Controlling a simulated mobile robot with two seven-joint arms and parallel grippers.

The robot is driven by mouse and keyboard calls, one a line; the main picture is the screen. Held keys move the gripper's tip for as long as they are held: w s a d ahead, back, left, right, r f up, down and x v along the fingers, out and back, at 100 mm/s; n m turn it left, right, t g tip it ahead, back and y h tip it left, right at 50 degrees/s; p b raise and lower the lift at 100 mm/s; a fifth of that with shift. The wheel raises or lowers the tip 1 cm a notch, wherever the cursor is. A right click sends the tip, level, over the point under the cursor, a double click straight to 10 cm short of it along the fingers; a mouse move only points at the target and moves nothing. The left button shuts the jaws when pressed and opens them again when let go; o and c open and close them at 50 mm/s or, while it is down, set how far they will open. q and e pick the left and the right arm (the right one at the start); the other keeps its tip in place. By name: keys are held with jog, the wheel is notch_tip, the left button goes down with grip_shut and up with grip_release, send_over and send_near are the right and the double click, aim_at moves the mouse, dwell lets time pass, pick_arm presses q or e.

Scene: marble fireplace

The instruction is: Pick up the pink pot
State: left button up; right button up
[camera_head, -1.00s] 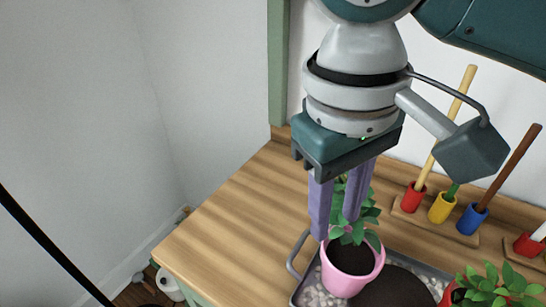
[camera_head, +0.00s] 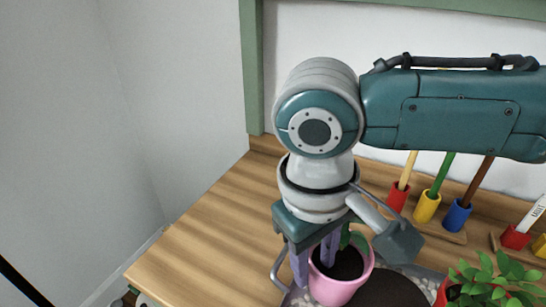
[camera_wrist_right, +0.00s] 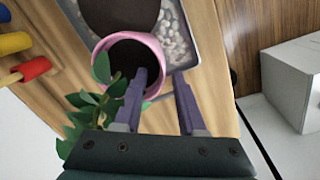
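In the right wrist view, one finger of the gripper (camera_wrist_right: 160,74) overlaps the mouth of the pink pot (camera_wrist_right: 152,48) and the other is outside the rim. The pot wall shows between them; I cannot tell whether either finger touches it. My left gripper is not in view.
A dark round soil patch (camera_head: 392,291) lies right of the pot, with a red-potted plant (camera_head: 490,285) beyond it. Red, yellow and blue tool holders (camera_head: 427,207) stand on the wooden table (camera_head: 205,250) behind. The table left of the tray is clear.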

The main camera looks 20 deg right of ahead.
jog(key=shift+c, duration=0.2)
grip_shut()
dwell(1.1)
